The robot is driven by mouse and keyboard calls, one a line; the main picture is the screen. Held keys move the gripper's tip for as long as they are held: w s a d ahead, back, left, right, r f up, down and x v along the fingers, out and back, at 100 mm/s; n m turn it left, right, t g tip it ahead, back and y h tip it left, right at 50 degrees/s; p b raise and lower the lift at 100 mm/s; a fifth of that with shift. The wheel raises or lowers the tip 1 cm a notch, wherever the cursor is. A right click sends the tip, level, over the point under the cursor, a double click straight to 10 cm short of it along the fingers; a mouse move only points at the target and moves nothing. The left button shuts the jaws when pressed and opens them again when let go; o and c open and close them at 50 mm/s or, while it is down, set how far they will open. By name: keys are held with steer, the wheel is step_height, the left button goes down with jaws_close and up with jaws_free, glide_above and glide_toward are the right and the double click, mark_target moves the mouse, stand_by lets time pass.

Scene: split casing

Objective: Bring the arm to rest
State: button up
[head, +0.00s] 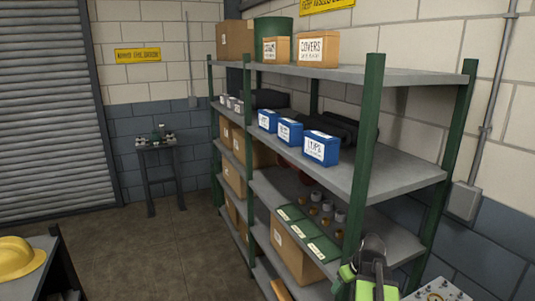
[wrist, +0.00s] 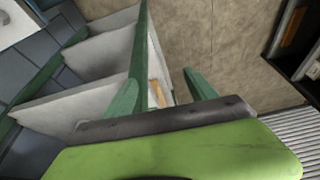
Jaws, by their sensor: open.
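My gripper (wrist: 160,76) shows in the wrist view with its two green fingers spread apart. It is open, and nothing is between the fingers. Behind the fingers are grey shelf boards, a green post and bare floor. In the head view part of my green and dark arm (head: 371,270) shows at the bottom right, in front of the shelf rack's lower boards. The fingertips cannot be made out there.
A shelf rack (head: 372,135) with green posts holds blue boxes (head: 290,132), cardboard boxes and green trays with small parts. A small table (head: 158,147) stands by the back wall. A yellow hard hat (head: 20,258) sits on a dark stand at left. The floor (head: 150,245) between is clear.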

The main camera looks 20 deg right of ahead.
steer(key=w+a+f+n+g+y+b, duration=0.1)
steer(key=w+a+f+n+b, duration=0.2)
steer(key=a, duration=1.1)
steer(key=w+a+f+n+g+b, duration=0.1)
steer(key=w+a+f, duration=0.25)
steer(key=a, duration=1.05)
steer(key=s+a+f+m+g+h+b, duration=0.1)
steer(key=s+a+m, duration=0.3)
steer(key=a, duration=0.4)
steer(key=shift+s+a+g, duration=0.15)
steer(key=shift+s+g, duration=0.35)
steer(key=shift+c, duration=0.4)
